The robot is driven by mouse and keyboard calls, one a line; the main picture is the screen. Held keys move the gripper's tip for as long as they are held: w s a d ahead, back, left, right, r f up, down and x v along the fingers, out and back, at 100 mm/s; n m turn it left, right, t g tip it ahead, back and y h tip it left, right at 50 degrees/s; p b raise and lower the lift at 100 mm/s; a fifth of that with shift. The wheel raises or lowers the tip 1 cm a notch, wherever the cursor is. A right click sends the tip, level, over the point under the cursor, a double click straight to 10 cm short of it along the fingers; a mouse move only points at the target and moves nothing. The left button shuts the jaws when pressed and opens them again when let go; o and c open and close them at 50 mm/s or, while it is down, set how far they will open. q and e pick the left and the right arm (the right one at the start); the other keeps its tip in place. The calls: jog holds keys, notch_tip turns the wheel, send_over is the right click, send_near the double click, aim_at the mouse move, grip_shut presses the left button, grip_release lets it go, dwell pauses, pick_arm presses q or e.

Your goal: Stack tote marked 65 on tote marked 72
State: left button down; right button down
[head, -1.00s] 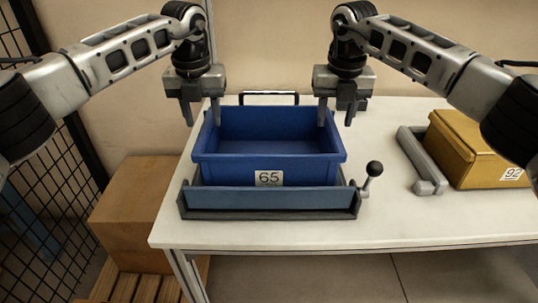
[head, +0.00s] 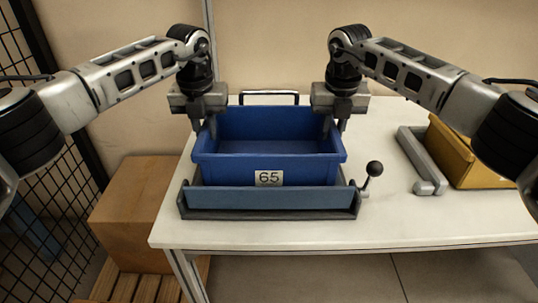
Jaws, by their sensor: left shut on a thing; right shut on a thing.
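The blue tote marked 65 (head: 225,172) is empty and upright, its label facing me. It sits behind the low blue-grey front wall of a dark holder (head: 270,202) on the table. My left gripper (head: 208,126) is shut on the tote's left wall near the back. My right gripper (head: 328,126) is shut on its right wall near the back. No tote with a readable 72 shows.
A yellow box (head: 452,150) stands at the right beside a grey bar (head: 421,160), partly behind my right arm. A black-knobbed lever (head: 373,169) is at the holder's right. The white table (head: 330,232) is clear in front. A cardboard box (head: 130,215) stands left.

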pick_arm(q)
jog(key=shift+r, duration=0.1)
pick_arm(e)
jog(key=shift+r, duration=0.1)
